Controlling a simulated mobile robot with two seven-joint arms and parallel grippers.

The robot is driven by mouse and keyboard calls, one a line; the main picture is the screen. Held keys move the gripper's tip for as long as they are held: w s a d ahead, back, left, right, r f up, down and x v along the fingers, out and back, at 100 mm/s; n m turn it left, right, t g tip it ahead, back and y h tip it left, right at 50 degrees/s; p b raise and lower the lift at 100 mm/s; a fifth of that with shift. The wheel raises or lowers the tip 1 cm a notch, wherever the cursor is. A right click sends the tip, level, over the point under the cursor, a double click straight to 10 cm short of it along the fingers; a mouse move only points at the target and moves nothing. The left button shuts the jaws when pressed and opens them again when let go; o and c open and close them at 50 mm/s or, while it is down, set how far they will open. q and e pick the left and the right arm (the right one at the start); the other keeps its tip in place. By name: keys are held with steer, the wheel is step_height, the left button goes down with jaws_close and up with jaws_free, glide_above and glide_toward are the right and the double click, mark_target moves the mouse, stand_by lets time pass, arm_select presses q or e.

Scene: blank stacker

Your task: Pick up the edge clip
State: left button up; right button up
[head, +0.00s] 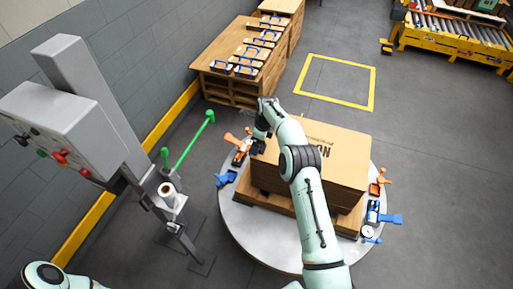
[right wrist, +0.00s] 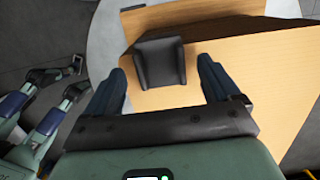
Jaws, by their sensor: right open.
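In the right wrist view a dark grey, angled piece that looks like the edge clip (right wrist: 160,62) sits at the carton's edge. My right gripper (right wrist: 162,80) is open, with one finger on each side of the clip; I cannot tell whether they touch it. In the head view my right arm reaches over the cardboard carton (head: 345,155) and my right gripper (head: 258,142) is at its far left corner. The clip cannot be made out there. My left gripper is out of view; only part of the left arm shows at bottom left.
The carton stands on a wooden pallet (head: 267,200) on a round grey turntable (head: 245,235). Blue and orange clamps (head: 371,215) stand around the rim. A grey wrapping mast (head: 92,90) with a film roll is at left.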

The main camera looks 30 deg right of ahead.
steer(key=shift+w+f, duration=0.1)
steer(key=shift+f, duration=0.3)
steer(key=c, duration=1.1)
steer(key=shift+r, duration=0.1)
